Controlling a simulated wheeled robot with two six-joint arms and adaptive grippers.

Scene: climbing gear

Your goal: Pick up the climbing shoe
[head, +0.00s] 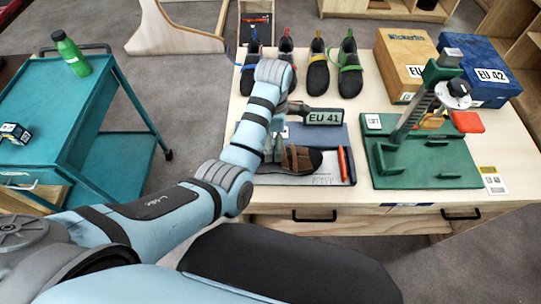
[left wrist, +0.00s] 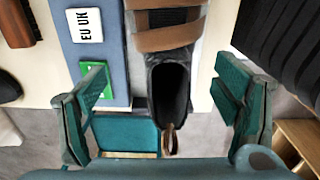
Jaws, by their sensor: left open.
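A dark climbing shoe (head: 301,159) with brown straps lies on the grey and blue measuring board (head: 340,134) at the front of the table. In the left wrist view the same shoe (left wrist: 168,82) shows its dark heel opening and a brown heel loop toward the gripper. My left gripper (head: 270,148) is at the heel end of the shoe, partly hidden by its own arm in the head view. In the left wrist view its green fingers (left wrist: 160,98) are wide apart, one on each side of the heel, with gaps to the shoe. My right gripper is not in view.
Several shoes with coloured loops (head: 318,68) stand behind. An EU 41 sign (head: 323,117) stands close behind the shoe. A green press (head: 425,155) is on the right, with boxes (head: 408,62) behind. A teal cart (head: 60,110) with a green bottle (head: 70,53) stands left.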

